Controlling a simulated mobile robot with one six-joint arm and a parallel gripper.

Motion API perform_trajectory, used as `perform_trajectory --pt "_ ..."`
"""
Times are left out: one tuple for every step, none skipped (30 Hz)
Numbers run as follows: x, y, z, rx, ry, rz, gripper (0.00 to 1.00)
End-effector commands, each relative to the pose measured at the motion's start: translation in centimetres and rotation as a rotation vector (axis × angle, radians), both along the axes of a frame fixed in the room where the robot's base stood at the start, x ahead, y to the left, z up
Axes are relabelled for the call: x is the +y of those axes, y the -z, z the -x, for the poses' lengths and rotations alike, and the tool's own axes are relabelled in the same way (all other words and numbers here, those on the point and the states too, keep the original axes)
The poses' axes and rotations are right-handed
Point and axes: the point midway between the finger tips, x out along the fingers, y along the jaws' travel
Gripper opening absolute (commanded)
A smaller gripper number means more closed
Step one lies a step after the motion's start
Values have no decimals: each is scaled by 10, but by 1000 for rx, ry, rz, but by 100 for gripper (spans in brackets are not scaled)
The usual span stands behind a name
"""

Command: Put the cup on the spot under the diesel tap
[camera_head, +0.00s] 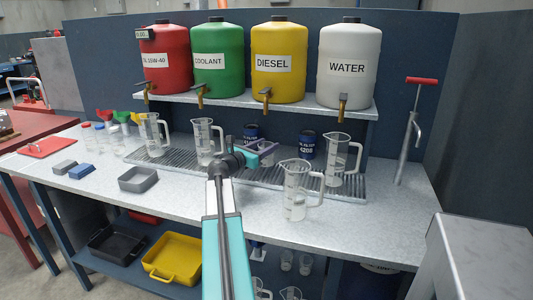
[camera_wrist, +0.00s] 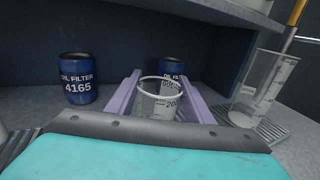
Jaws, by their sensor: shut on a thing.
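The cup (camera_wrist: 160,101) is a small clear beaker with graduation marks. In the wrist view it stands upright between the two purple fingers of my gripper (camera_wrist: 160,95), which is shut on it. In the head view my gripper (camera_head: 264,150) is over the ribbed drip tray (camera_head: 235,176), below the yellow DIESEL tank (camera_head: 278,62) and its tap (camera_head: 267,96). The cup is mostly hidden by the fingers there. I cannot tell whether its base touches the tray. No separate marking of the spot is visible.
Clear jugs stand left (camera_head: 203,140) and right (camera_head: 338,160) on the tray, and one (camera_head: 297,190) at its front. Blue oil filters stand behind my gripper, one left (camera_wrist: 77,80) and one behind the cup (camera_wrist: 172,68). The shelf (camera_head: 220,103) overhangs. A grey bin (camera_head: 138,180) sits left.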

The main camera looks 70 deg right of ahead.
Motion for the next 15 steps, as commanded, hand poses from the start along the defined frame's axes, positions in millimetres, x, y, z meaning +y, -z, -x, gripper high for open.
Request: perform_trajectory --pt "0 5 0 1 0 -1 25" --pt "0 7 0 1 0 -1 25" --pt "0 12 0 2 0 -2 25" --pt "0 15 0 2 0 -2 25" --pt "0 19 0 2 0 -2 25" --pt "0 22 0 2 0 -2 25" --pt "0 25 0 2 0 -1 25" --pt "0 27 0 2 0 -1 25" --pt "0 30 0 2 -1 -2 25" --pt "0 31 0 2 -1 -2 25" --pt "0 32 0 1 -1 -1 25" --pt "0 32 0 1 -1 0 25" --pt "0 32 0 1 -1 0 25" --pt "0 32 0 0 -1 0 25" --pt "0 32 0 0 -1 0 25"
